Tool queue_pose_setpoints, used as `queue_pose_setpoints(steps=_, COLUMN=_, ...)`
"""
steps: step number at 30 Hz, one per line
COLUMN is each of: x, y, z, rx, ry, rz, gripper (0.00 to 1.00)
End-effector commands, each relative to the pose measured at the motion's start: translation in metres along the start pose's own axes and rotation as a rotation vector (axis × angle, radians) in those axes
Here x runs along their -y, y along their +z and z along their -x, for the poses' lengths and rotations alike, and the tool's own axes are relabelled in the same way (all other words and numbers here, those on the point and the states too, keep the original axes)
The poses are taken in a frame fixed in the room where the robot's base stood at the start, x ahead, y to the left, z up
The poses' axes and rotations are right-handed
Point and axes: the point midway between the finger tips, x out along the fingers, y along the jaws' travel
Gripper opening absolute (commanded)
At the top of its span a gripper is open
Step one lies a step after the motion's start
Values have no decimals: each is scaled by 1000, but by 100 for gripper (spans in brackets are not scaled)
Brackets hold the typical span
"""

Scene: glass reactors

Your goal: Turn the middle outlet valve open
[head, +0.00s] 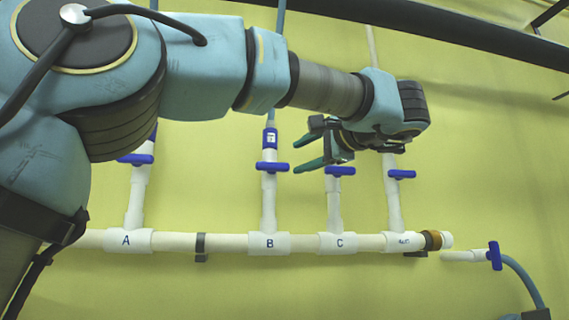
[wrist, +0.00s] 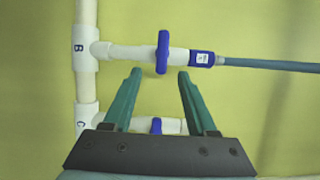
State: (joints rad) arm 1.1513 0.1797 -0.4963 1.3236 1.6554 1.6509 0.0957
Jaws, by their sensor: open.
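The middle outlet valve, on the pipe marked B, has a blue handle (head: 272,168) set crosswise to its upright white pipe. The same handle (wrist: 162,52) shows in the wrist view, just beyond my fingertips and in line with the gap between them. My gripper (head: 298,154) is open and empty, to the right of the B handle in the head view. In the wrist view my gripper (wrist: 160,75) has its two green fingers spread apart. No contact with the handle shows.
Valves A (head: 136,159), C (head: 340,171) and a fourth one (head: 402,174) stand on the same white manifold (head: 225,242). The C handle (wrist: 156,126) lies between my fingers' bases in the wrist view. A separate blue valve (head: 494,256) with a hose is at the lower right.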

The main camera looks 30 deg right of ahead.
Motion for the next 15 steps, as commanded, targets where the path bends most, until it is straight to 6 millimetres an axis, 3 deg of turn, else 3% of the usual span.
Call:
queue_pose_setpoints(steps=5, x=6, y=2, z=-13, rx=8, ry=-10, rz=10, gripper=57)
queue_pose_setpoints(steps=15, x=6, y=2, z=-75, rx=8, ry=-9, rz=7, gripper=57)
